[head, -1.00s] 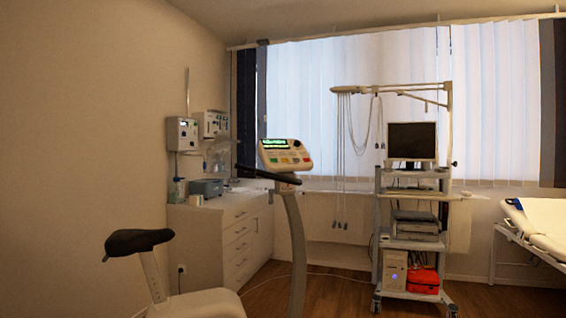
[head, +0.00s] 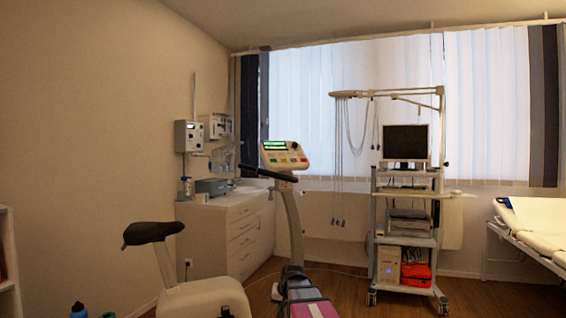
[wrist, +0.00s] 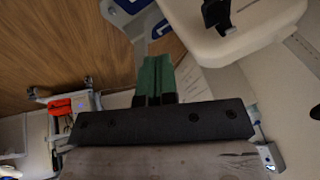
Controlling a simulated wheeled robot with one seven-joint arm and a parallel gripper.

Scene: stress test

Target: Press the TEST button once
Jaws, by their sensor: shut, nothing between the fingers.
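The exercise bike's console (head: 284,155) stands on a slanted post near the middle of the head view. It has a lit green display and several coloured buttons, with red and yellow ones visible; their labels are too small to read, so I cannot tell which is TEST. In the wrist view, my gripper (wrist: 154,62) shows as green fingers close together in front of a dark block. It is shut and empty, and apart from the console, which I cannot make out in that view. A pale rounded body (wrist: 240,25), possibly part of the bike, lies at the upper right there.
The bike seat (head: 152,232) stands left of the post. A white drawer cabinet (head: 240,235) and wall devices (head: 188,136) are behind. A cart with a monitor (head: 405,142) and red bag (head: 416,274) stands right of centre, a bed (head: 535,225) far right. Wood floor shows between them.

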